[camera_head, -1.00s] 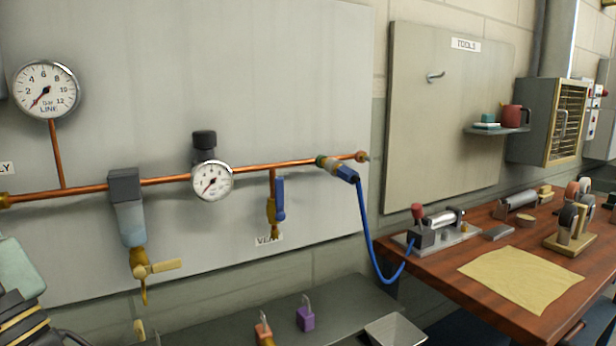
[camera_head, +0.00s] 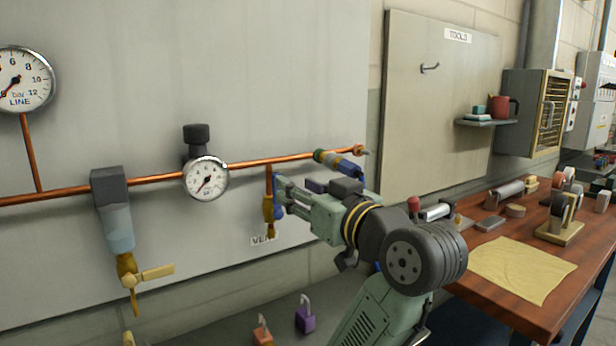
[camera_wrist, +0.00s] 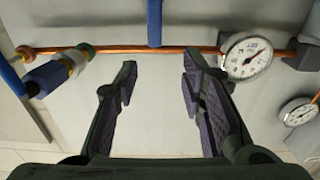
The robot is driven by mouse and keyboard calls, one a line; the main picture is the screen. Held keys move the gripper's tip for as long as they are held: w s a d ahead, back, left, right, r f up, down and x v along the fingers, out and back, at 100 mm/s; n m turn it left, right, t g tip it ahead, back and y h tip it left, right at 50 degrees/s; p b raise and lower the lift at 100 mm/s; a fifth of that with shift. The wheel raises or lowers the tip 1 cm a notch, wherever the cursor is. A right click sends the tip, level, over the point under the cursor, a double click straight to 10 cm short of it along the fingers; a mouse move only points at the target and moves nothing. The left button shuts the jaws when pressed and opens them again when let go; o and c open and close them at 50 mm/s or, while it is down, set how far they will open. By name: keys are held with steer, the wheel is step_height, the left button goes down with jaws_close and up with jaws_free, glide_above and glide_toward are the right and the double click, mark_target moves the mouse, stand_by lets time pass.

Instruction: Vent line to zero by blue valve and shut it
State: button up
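The blue valve (camera_head: 278,211) is on the short vent branch below the copper pipe, above the VENT label (camera_head: 263,240). Its blue handle (camera_wrist: 155,22) hangs down along the branch and shows at the top of the wrist view. My gripper (camera_wrist: 158,66) is open and empty; the handle appears between its fingers, and I cannot tell any contact. In the head view my gripper (camera_head: 282,192) is at the valve and partly covers it. The LINE gauge (camera_head: 22,80) has its needle toward the lower left, near the low end.
A regulator gauge (camera_head: 206,179) sits left of the vent branch. A blue-ended hose coupling (camera_head: 338,162) is to its right. A yellow-handled valve (camera_head: 142,275) hangs at left. Padlocks (camera_head: 305,316) stand below. A wooden bench (camera_head: 500,305) is at right.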

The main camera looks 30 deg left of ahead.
steer(key=p+x, duration=0.1)
steer(key=x, duration=0.2)
steer(key=p+x, duration=0.1)
steer(key=x, duration=0.2)
steer(key=p+x, duration=0.1)
steer(key=x, duration=0.3)
steer(key=shift+w+d+f, duration=0.1)
steer(key=shift+w+f, duration=0.2)
steer(key=shift+w, duration=0.05)
jaws_close()
stand_by(0.5)
